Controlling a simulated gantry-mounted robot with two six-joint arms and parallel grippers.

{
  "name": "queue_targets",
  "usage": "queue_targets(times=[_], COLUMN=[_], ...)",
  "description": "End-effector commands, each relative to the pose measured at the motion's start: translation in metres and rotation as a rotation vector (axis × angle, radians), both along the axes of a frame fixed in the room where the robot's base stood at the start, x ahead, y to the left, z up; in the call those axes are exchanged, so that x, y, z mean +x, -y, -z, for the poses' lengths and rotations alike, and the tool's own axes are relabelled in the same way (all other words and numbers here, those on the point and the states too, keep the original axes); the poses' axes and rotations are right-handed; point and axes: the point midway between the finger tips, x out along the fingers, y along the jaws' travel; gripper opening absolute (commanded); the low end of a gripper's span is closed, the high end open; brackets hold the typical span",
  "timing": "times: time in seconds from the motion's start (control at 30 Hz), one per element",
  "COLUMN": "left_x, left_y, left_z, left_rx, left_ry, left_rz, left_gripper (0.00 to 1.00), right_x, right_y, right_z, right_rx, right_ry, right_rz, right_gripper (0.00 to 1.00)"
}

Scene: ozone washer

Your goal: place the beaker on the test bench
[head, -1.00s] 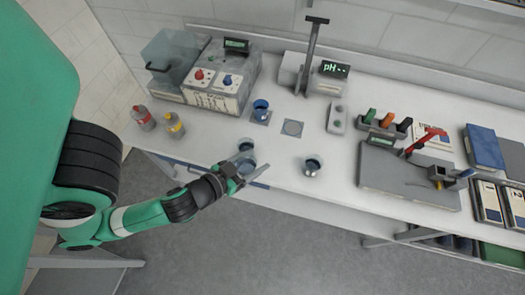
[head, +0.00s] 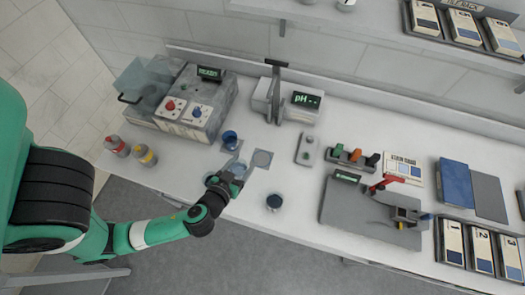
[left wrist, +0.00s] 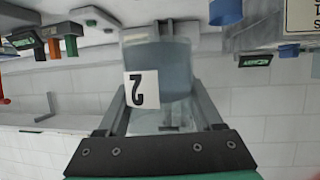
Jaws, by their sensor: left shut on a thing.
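My left gripper (head: 238,170) is shut on a clear beaker with bluish liquid. In the left wrist view the beaker (left wrist: 158,68) sits between the fingers, with a white label that reads 2 upside down. In the head view the held beaker is small and partly hidden by the gripper; it is over the white test bench (head: 310,205), near a square pad with a round mark (head: 262,159). I cannot tell whether it touches the bench. A blue-filled beaker (head: 230,140) stands just behind the gripper. Another beaker (head: 274,202) stands to the right, near the front edge. My right gripper is not in view.
A pH meter (head: 302,103) with a post is behind the pad. A small grey block (head: 307,149) and a grey tray (head: 350,208) lie to the right. Two bottles (head: 117,146) are at the left.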

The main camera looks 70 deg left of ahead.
Motion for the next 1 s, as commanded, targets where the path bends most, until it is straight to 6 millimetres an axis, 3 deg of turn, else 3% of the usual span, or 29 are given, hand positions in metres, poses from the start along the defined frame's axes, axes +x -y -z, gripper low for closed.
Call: queue_targets(times=[0.27, 0.37, 0.4, 0.53, 0.7, 1.0], left_x=[0.019, 0.039, 0.047, 0.073, 0.095, 0.106], left_y=[-0.017, -0.034, -0.04, -0.062, -0.079, -0.087], left_z=[0.023, 0.032, 0.027, 0.041, 0.082, 0.097], left_rx=[0.001, 0.0, 0.0, 0.001, 0.001, 0.001], left_ry=[0.013, 0.014, 0.007, 0.006, 0.002, 0.003], left_rz=[-0.007, -0.011, -0.009, -0.007, -0.003, -0.001], left_gripper=[0.0, 0.0, 0.0, 0.0, 0.0, 0.0], right_x=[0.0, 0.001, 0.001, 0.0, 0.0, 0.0], right_y=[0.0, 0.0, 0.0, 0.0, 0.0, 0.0], right_z=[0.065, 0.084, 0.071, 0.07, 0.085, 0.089], right_rx=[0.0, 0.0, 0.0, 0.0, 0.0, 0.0], right_ry=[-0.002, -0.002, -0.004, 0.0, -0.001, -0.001], right_rz=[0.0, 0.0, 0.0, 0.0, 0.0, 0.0], right_gripper=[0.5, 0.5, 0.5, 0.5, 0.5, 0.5])
